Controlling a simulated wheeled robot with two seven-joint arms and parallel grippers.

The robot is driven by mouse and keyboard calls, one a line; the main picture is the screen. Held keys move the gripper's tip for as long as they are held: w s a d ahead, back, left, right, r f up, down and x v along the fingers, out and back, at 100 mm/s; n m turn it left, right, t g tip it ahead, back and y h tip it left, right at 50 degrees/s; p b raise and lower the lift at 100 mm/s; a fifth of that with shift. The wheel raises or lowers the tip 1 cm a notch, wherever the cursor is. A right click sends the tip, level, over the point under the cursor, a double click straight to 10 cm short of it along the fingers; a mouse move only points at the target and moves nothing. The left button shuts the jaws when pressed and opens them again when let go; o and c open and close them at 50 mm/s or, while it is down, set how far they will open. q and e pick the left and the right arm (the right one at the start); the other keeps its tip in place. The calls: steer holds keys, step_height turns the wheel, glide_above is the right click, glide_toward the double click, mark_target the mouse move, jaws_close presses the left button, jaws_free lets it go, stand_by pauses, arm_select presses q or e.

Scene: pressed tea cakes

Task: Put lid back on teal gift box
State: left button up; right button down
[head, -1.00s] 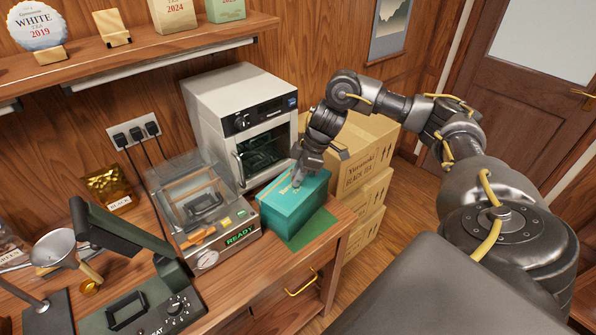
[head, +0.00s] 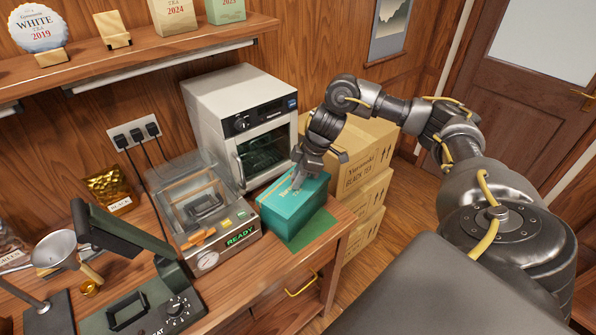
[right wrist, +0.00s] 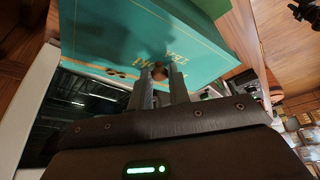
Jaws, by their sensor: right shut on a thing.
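The teal gift box (head: 288,222) stands on a green mat (head: 318,230) at the right end of the wooden counter. Its teal lid (head: 310,186), with gold lettering, is on top of the box; I cannot make out a gap between them. My right gripper (head: 297,181) points down at the lid from above. In the right wrist view my right gripper (right wrist: 161,78) is shut on a small brown knob (right wrist: 160,71) on the lid (right wrist: 110,35), which fills the upper part of that view. My left gripper is not in view.
A white oven (head: 215,110) stands close behind the box on its left. A clear-lidded sealing machine (head: 215,250) reading READY is to the left of the box. Stacked cardboard cartons (head: 365,170) stand behind the right end of the counter.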

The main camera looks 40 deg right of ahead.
steer(key=c, duration=0.9)
jaws_free()
step_height(320, 180, up, 7)
steer(key=p, duration=0.7)
steer(key=shift+p, duration=0.4)
